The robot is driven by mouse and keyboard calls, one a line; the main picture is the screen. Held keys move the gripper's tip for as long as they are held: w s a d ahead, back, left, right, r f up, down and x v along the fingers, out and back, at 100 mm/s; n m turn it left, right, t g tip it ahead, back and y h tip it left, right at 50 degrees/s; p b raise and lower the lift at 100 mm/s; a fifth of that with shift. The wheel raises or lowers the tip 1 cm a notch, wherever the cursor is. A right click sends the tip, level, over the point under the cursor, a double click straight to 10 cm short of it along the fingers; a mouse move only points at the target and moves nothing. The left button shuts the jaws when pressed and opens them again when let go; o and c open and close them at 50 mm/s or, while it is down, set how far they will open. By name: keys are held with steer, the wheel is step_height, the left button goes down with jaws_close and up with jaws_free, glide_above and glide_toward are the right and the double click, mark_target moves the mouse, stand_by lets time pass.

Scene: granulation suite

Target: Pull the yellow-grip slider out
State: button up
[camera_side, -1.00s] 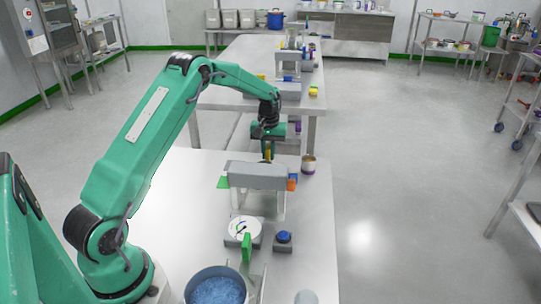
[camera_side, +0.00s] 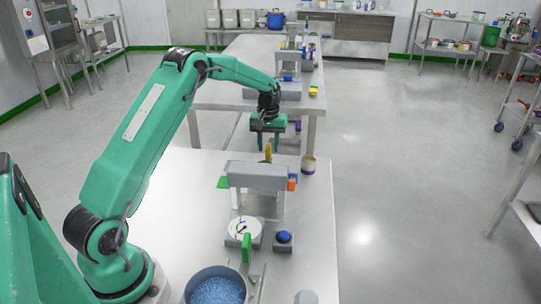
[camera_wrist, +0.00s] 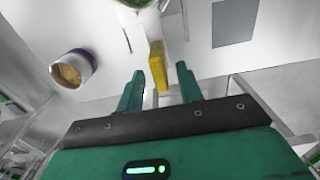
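The yellow grip (camera_side: 268,152) stands upright at the far side of the grey housing (camera_side: 258,174) on the near table. In the wrist view the yellow grip (camera_wrist: 158,66) shows between the tips of my two fingers, with gaps on both sides. My gripper (camera_side: 270,147) is open, pointing down just above and around the grip in the side view; it also shows in the wrist view (camera_wrist: 159,70). The fingers appear not to touch the grip. The rest of the slider is not clearly visible.
A cup with a purple band (camera_side: 308,165) stands to the right; it also shows in the wrist view (camera_wrist: 72,69). A green tab (camera_side: 223,182), an orange block (camera_side: 292,184), a white dial (camera_side: 243,229), a green lever (camera_side: 247,248) and a blue button (camera_side: 284,237) are nearby.

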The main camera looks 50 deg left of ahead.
step_height(320, 180, up, 5)
steer(key=shift+r, duration=0.1)
stand_by(0.3)
steer(key=shift+r, duration=0.1)
steer(key=shift+s+d+r, duration=0.1)
steer(key=shift+d+r, duration=0.1)
steer(key=shift+r, duration=0.05)
steer(key=s+d+r+m+t, duration=0.3)
steer(key=s+d+r+m, duration=0.1)
steer(key=s+d+r, duration=0.95)
steer(key=s+d+m+t, duration=0.1)
steer(key=s+d+m, duration=0.1)
steer(key=s, duration=0.7)
steer(key=s+d+m+t, duration=0.1)
steer(key=s+d+m, duration=0.2)
steer(key=s, duration=0.6)
steer(key=shift+d+t, duration=0.3)
steer(key=shift+d, duration=0.75)
